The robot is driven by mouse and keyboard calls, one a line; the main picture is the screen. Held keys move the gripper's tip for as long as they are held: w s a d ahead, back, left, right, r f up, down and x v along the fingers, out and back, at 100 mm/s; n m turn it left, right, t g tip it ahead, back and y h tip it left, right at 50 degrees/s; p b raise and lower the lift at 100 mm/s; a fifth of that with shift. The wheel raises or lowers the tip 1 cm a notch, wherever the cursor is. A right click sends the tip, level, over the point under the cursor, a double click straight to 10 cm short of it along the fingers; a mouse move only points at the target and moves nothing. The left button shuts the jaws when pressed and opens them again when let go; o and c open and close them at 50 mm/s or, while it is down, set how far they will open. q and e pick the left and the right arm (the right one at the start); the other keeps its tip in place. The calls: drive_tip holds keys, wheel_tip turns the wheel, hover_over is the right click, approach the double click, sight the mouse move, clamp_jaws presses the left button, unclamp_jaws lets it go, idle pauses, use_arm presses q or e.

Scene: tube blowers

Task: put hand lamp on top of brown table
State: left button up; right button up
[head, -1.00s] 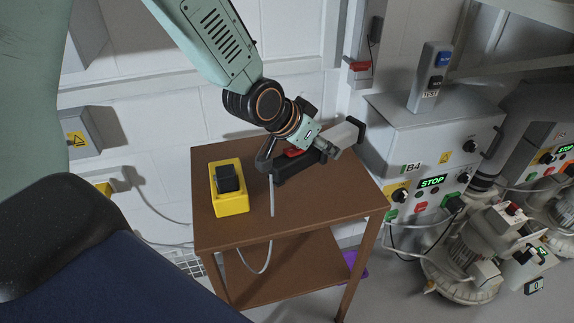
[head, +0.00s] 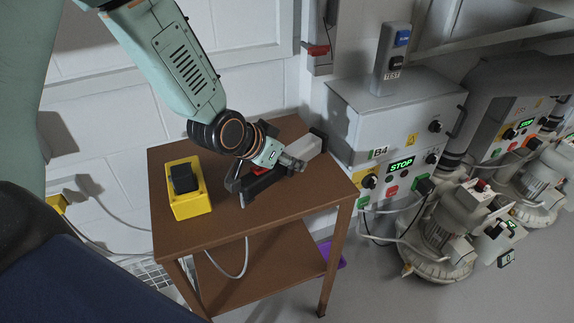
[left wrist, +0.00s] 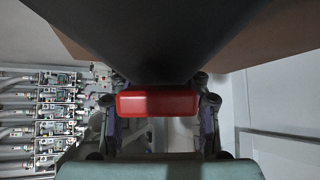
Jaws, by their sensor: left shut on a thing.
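The hand lamp (head: 266,183) is a dark bar with a pale grey block at its right end and a red part. In the head view it lies along the right half of the brown table (head: 215,228), at or just above the top; contact is unclear. My left gripper (head: 262,171) is shut on the lamp from above and partly covers it. In the left wrist view the lamp's dark body (left wrist: 155,40) fills the upper middle, with its red part (left wrist: 157,103) between the fingers. My right gripper is not in view.
A yellow box with a black top (head: 189,203) stands on the table's left side. A white cable hangs at the table's front. A grey B4 control cabinet (head: 375,120) and blower machines (head: 455,235) stand to the right. A white wall is behind. The table's front is clear.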

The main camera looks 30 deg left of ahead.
use_arm(q)
wheel_tip(320, 180, down, 2)
drive_tip(key=shift+d+r, duration=0.1)
drive_tip(key=shift+r, duration=0.05)
drive_tip(key=shift+f, duration=0.2)
drive_tip(key=o, duration=1.5)
drive_tip(key=shift+c, duration=0.2)
